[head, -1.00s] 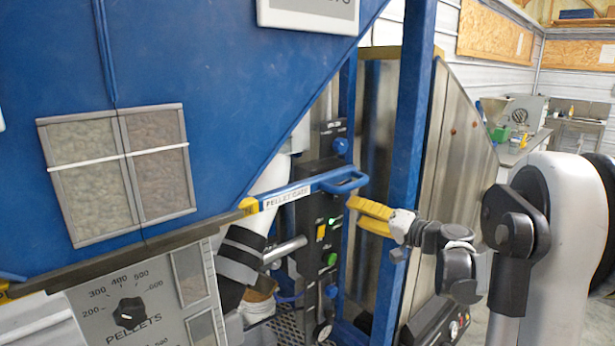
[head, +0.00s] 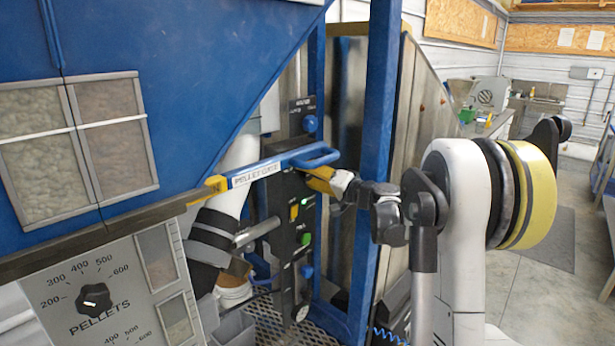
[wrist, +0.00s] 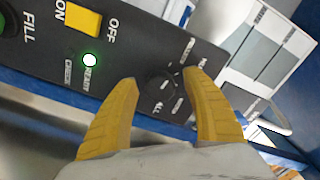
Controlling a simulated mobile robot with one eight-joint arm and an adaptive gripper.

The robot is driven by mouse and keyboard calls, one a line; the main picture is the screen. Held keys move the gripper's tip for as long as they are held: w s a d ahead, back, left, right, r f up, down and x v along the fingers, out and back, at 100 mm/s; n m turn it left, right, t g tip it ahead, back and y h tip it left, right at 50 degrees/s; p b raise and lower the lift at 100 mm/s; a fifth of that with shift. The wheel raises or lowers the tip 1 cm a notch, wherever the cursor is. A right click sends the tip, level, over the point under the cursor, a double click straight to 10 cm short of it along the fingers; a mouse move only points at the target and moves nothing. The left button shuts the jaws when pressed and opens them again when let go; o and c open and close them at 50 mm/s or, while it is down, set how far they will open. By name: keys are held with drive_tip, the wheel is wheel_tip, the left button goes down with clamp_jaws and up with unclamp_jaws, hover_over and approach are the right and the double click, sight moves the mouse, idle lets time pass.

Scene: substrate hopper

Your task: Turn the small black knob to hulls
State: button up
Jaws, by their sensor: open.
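The small black knob (wrist: 158,84) sits on the black control panel (wrist: 135,50), ringed by small white labels that I cannot read clearly in the wrist view. My gripper (wrist: 162,82) is open, with one yellow finger on either side of the knob in the picture. I cannot tell whether either finger touches it. In the head view my gripper (head: 312,180) is at the panel (head: 291,215), just below the blue gate handle, and the small knob is not visible there.
The blue loop handle (head: 312,157) of the labelled bar is close above my gripper. A blue post (head: 375,130) stands just right of the panel. The panel also has a yellow switch (wrist: 83,18) and a lit green lamp (wrist: 90,60). A larger PELLETS knob (head: 94,298) is lower left.

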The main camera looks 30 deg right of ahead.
drive_tip(key=shift+c, duration=0.5)
drive_tip(key=c, duration=1.1)
drive_tip(key=m, duration=0.3)
drive_tip(key=shift+m+p, duration=0.3)
drive_tip(key=shift+m, duration=2)
